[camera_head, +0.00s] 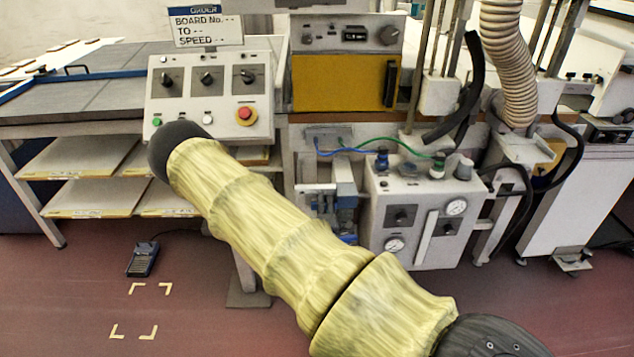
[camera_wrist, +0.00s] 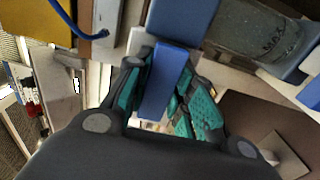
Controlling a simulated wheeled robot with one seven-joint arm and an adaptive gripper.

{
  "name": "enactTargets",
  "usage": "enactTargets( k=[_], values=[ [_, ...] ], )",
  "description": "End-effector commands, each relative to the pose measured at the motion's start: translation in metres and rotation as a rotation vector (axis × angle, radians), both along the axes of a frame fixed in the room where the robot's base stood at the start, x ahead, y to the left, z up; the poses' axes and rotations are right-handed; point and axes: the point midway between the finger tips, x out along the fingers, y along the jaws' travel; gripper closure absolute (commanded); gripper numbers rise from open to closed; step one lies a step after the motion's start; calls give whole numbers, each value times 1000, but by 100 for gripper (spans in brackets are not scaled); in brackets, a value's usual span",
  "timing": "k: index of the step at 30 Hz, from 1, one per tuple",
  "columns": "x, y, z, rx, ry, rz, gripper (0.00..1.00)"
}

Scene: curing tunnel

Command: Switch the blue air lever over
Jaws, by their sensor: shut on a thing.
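The blue air lever (camera_wrist: 166,82) shows in the wrist view as a flat blue bar, running down from a larger blue body (camera_wrist: 182,16). My gripper (camera_wrist: 163,98) has dark fingers with teal pads, one on each side of the lever, and is shut on it. In the head view my arm crosses the middle of the picture and my gripper cannot be made out. The air unit (camera_head: 346,202) with blue parts stands there, left of the grey gauge box (camera_head: 420,213), and its lower part is partly covered by my arm.
A clear bowl marked MAX (camera_wrist: 258,38) sits close to the right of the lever in the wrist view. A switch panel (camera_head: 207,91) with a red stop button (camera_head: 245,114) stands behind my arm. A foot pedal (camera_head: 143,258) lies on the floor at left.

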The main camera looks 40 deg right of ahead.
Motion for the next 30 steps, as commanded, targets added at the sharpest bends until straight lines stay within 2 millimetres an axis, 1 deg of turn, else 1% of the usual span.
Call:
enactTargets(
  k=[9,10,13,14,24,26,30],
  values=[
    [-1,0,-1,-2,4,-1,100],
    [-1,0,-1,-2,4,-1,74],
    [-1,0,-1,-2,4,-1,56],
    [-1,0,-1,-1,4,0,54],
    [-1,2,0,-1,2,1,54],
    [-3,4,-1,-1,4,1,54],
    [-15,14,-1,-1,5,0,54]
  ],
)
